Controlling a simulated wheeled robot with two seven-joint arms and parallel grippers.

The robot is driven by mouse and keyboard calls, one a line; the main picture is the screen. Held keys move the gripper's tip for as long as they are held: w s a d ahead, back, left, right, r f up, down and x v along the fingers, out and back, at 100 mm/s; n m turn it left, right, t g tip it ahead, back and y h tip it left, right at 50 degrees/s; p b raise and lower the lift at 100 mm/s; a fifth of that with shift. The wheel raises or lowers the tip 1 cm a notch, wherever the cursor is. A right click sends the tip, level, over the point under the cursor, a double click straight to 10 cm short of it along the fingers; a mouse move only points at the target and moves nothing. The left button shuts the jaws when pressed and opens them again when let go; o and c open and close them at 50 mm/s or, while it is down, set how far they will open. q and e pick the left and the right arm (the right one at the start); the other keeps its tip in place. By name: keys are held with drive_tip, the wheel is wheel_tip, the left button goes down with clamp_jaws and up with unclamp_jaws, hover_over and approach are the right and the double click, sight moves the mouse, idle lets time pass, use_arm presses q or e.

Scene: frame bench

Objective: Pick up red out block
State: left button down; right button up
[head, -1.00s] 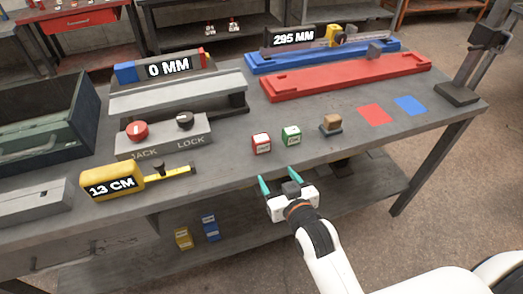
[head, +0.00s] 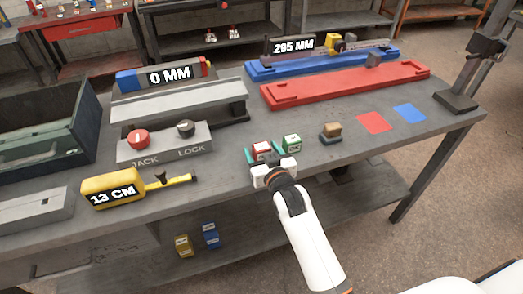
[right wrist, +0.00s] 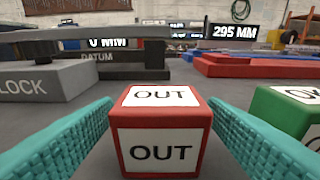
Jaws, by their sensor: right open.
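The red block (right wrist: 158,130) has white labels reading OUT on its top and front in the right wrist view. In the head view the red block (head: 263,147) sits on the bench near its front edge. My right gripper (right wrist: 160,140) is open, with one teal finger on each side of the block and a small gap visible at each side. In the head view the right gripper (head: 264,152) reaches in from the front, partly covering the block. My left gripper is in neither view.
A green block (head: 292,142) stands just right of the red one, close to the right finger. Further right is a brown block on a dark base (head: 330,132). The JACK and LOCK box (head: 165,148) stands to the left. Red and blue squares (head: 374,122) lie flat at right.

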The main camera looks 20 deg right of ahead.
drive_tip(key=shift+w, duration=0.3)
drive_tip(key=c, duration=1.1)
drive_tip(key=shift+r, duration=0.1)
